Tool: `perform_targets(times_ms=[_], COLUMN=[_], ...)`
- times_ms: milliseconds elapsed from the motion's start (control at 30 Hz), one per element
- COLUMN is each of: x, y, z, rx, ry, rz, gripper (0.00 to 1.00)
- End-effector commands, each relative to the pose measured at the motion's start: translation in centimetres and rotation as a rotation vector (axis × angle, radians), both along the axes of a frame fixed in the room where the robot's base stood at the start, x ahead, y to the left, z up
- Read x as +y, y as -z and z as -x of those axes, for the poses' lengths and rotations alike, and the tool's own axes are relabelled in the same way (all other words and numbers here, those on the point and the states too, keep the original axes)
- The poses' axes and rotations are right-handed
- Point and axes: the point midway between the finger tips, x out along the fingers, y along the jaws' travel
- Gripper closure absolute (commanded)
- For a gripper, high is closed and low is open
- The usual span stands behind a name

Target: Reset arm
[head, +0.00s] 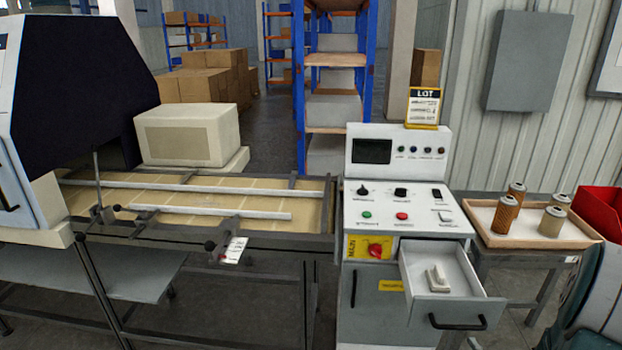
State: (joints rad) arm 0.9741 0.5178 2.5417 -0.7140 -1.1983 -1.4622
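My gripper is not in view. Several filter cartridges stand upright in a shallow wooden tray (570,243) on a side table at the right. Two are orange-brown: one at the front (505,216) and one behind it (516,193). Two are pale beige: one at the front (551,222) and one behind it (561,201). The control cabinet (352,215) stands left of the tray. Its drawer (482,308) is pulled open, with a small white object (437,279) inside.
A conveyor bench (200,240) with a beige box-shaped unit (187,135) is at the left. A red bin (599,208) is at the far right. The open drawer juts out to the front. Shelving and cardboard boxes (194,87) stand far behind.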

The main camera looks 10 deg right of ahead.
Motion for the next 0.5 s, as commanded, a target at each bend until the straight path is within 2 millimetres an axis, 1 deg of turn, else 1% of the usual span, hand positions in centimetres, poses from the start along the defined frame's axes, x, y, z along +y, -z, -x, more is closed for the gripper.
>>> perform_targets(times_ms=[33, 200, 367, 500], x=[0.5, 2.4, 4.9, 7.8], y=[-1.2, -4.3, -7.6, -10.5], z=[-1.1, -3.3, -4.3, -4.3], rx=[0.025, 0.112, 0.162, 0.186], ry=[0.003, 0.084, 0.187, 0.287], rz=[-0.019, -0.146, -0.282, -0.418], gripper=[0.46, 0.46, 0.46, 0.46])
